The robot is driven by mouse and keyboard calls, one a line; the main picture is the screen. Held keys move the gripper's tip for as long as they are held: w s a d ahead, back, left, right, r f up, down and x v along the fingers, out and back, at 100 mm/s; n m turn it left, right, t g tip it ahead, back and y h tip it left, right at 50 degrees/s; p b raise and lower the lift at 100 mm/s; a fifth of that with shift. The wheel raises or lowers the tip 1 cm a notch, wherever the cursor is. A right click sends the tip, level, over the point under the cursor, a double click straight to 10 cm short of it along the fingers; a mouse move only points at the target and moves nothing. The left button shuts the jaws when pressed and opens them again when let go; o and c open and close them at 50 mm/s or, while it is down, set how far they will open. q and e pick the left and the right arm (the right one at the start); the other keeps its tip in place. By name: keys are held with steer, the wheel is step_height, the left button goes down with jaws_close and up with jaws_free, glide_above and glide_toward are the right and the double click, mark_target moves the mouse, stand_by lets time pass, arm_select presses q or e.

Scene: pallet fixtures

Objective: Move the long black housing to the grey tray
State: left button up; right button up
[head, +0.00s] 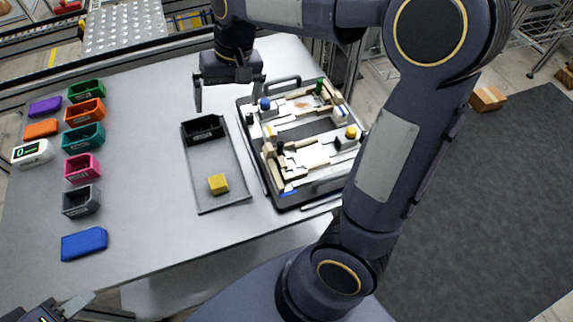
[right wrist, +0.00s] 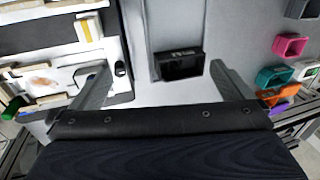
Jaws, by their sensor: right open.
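The long black housing (head: 204,131) lies inside the far end of the grey tray (head: 222,201), against its far edge. In the right wrist view the housing (right wrist: 181,65) shows beyond the fingers, at the end of the tray (right wrist: 167,12). My right gripper (head: 229,104) is open and empty, on the far side of the housing and apart from it; its spread fingers (right wrist: 158,68) also show in the wrist view. My left gripper (head: 112,305) is at the bottom left edge, partly cut off, its fingers apart with nothing between them.
A yellow block (head: 218,184) lies in the tray's near half. The pallet fixture (head: 320,187) with several parts stands right of the tray. Coloured bins, including a pink one (head: 82,167), and a blue block (head: 84,244) line the left. Table between bins and tray is clear.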

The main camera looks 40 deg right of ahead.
steer(key=s+f+t, duration=0.1)
steer(key=s+t, duration=0.1)
steer(key=s, duration=0.8)
steer(key=s+f+n+t+y, duration=0.1)
steer(key=s+t, duration=0.1)
steer(key=s, duration=0.8)
steer(key=shift+s+f, duration=0.35)
steer(key=shift+s, duration=0.05)
steer(key=shift+s+d, duration=0.1)
